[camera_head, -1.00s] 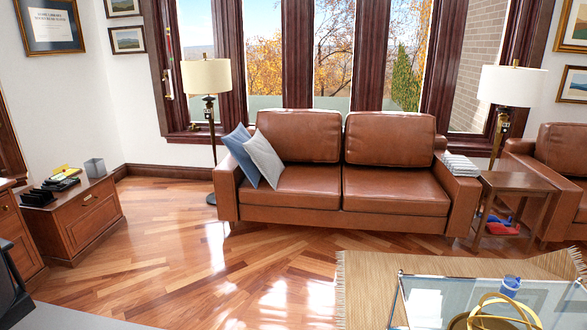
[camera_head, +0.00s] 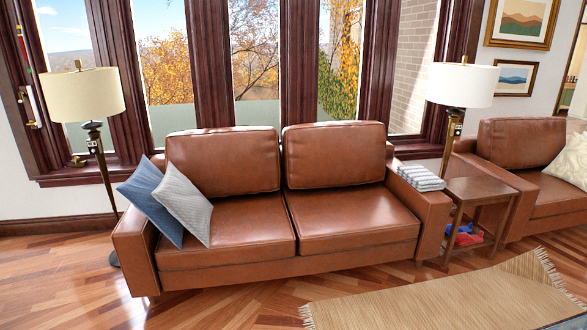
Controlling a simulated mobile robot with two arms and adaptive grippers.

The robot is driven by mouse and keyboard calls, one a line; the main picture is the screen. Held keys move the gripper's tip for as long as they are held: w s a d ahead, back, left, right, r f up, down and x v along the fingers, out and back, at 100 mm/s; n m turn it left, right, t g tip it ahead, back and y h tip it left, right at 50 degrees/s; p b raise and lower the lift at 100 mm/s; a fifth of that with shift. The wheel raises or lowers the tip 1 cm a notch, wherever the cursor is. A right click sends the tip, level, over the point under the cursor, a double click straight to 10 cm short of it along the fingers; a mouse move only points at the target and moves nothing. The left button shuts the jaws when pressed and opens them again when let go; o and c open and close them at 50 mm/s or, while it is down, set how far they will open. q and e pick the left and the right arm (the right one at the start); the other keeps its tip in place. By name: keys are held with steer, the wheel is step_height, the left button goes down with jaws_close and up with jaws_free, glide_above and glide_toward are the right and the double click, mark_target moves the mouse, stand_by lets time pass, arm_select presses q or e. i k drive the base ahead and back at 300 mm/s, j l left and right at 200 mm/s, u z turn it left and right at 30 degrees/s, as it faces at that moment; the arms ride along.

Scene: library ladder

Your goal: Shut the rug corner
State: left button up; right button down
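A woven tan rug (camera_head: 430,298) with fringed short ends lies on the wood floor at the lower right. Its left fringe and its far right corner (camera_head: 545,262) show. The near part of the rug is cut off by the bottom edge of the view. Neither of my grippers is in view.
A brown leather sofa (camera_head: 225,225) stands behind the rug, with a side table (camera_head: 480,187) and another sofa (camera_head: 530,150) to its right. A floor lamp (camera_head: 88,95) stands at the left. Bare floor (camera_head: 75,270) shows at lower left.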

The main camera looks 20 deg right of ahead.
mark_target(527, 265)
steer(key=i+z, duration=0.2)
steer(key=i, duration=0.45)
steer(key=i+z, duration=0.2)
steer(key=i, duration=0.45)
steer(key=i+j+z, duration=0.2)
steer(key=i, duration=0.45)
